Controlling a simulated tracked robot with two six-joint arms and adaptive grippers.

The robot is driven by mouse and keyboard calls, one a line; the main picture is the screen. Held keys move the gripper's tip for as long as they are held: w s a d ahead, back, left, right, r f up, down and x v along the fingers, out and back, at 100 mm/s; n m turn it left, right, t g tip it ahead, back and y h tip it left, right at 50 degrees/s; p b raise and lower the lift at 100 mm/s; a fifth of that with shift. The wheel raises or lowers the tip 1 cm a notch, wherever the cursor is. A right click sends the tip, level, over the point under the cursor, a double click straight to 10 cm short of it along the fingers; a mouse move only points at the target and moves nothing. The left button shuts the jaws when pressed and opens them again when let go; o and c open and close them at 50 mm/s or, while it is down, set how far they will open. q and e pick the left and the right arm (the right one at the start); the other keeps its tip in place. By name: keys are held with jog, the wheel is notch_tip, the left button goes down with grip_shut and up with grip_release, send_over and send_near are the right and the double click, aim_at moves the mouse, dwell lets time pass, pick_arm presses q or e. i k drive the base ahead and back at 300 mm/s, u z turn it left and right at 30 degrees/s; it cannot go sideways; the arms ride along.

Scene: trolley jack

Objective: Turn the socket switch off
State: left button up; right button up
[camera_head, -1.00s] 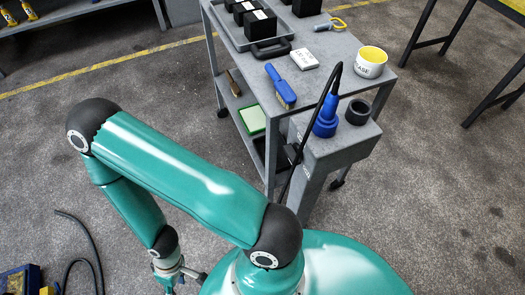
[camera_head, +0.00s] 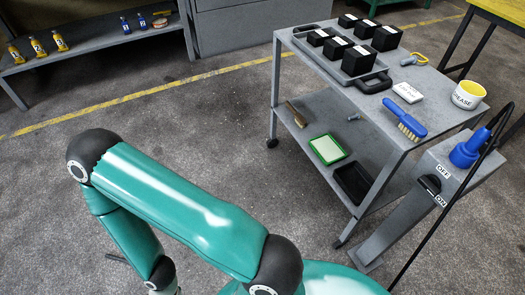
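The socket post (camera_head: 400,218) is a grey box on a pedestal at the right, beside the trolley. A blue plug (camera_head: 469,149) with a black cable sits on its top. The black switch (camera_head: 430,184) is on its sloped face, between the OFF label (camera_head: 443,171) above and the ON label (camera_head: 441,200) below. Which label the switch points to is too small to tell. My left arm, teal with black joints, crosses the lower left, well away from the post. Its gripper is out of frame. My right arm and gripper do not show.
A grey trolley (camera_head: 345,105) stands left of the post, holding black boxes in a tray, a blue brush (camera_head: 405,118) and a grease tub (camera_head: 468,94). A shelf (camera_head: 95,45) with bottles stands at the back left. The floor between is clear.

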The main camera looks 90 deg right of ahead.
aim_at(431, 183)
jog(key=u, duration=0.35)
jog(key=i, duration=0.35)
jog(key=z, duration=2.05)
jog(key=i, duration=0.15)
jog(key=z, duration=1.8)
jog(key=i, duration=0.55)
jog(key=u, duration=0.3)
jog(key=k, duration=0.55)
jog(key=z, duration=0.3)
jog(key=i, duration=0.4)
jog(key=u, duration=0.25)
